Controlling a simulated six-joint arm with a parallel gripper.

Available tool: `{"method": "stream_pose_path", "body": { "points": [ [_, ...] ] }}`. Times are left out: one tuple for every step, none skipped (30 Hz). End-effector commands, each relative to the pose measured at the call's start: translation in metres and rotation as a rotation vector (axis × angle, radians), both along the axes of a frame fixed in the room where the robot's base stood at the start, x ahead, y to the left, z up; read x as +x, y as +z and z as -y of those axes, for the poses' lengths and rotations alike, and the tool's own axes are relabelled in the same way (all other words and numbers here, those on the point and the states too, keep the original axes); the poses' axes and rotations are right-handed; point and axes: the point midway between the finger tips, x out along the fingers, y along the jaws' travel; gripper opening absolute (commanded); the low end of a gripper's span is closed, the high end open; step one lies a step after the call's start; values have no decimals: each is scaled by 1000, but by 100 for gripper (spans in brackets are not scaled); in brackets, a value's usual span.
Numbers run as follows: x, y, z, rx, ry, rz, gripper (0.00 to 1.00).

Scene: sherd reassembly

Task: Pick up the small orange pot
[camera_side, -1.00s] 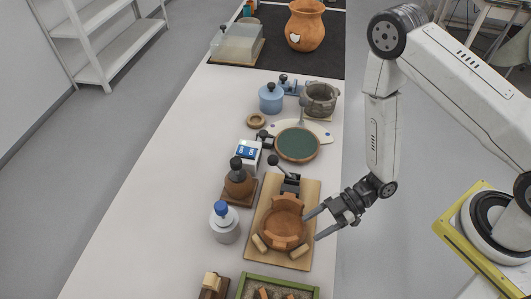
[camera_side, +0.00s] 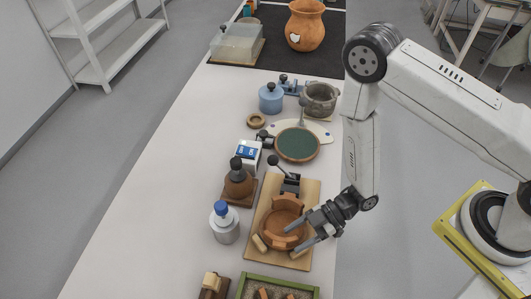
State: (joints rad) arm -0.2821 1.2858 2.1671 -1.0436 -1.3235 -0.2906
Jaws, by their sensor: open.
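The small orange pot (camera_side: 280,215) sits on a wooden board (camera_side: 312,188), between wooden blocks and a dark clamp with a black knob. My gripper (camera_side: 291,243) is open at the pot's right front. Its two fingers point left, the upper one overlapping the pot's rim in the picture and the lower one near a wooden block. I cannot tell whether either finger touches the pot. The fingers hide part of the pot's right side.
A white bottle with a blue cap (camera_side: 224,225) and a brown bottle (camera_side: 239,182) stand left of the board. A green-rimmed tray (camera_side: 247,282) lies in front. A green turntable (camera_side: 297,144) and a grey pot (camera_side: 320,97) stand behind. The table's left side is clear.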

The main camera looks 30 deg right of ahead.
Motion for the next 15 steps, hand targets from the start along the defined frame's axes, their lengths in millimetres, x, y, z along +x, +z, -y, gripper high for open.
{"method": "stream_pose_path", "body": {
  "points": [
    [0,0,0,0,0,0,63],
    [0,0,0,0,0,0,63],
    [0,0,0,0,0,0,63],
    [0,0,0,0,0,0,63],
    [0,0,0,0,0,0,63],
    [0,0,0,0,0,0,63],
    [0,0,0,0,0,0,63],
    [0,0,0,0,0,0,63],
    [0,0,0,0,0,0,63],
    [0,0,0,0,0,0,63],
    [0,0,0,0,0,0,63],
    [0,0,0,0,0,0,63],
    [0,0,0,0,0,0,53],
    [0,0,0,0,0,0,44],
    [0,0,0,0,0,0,31]
  ]
}}
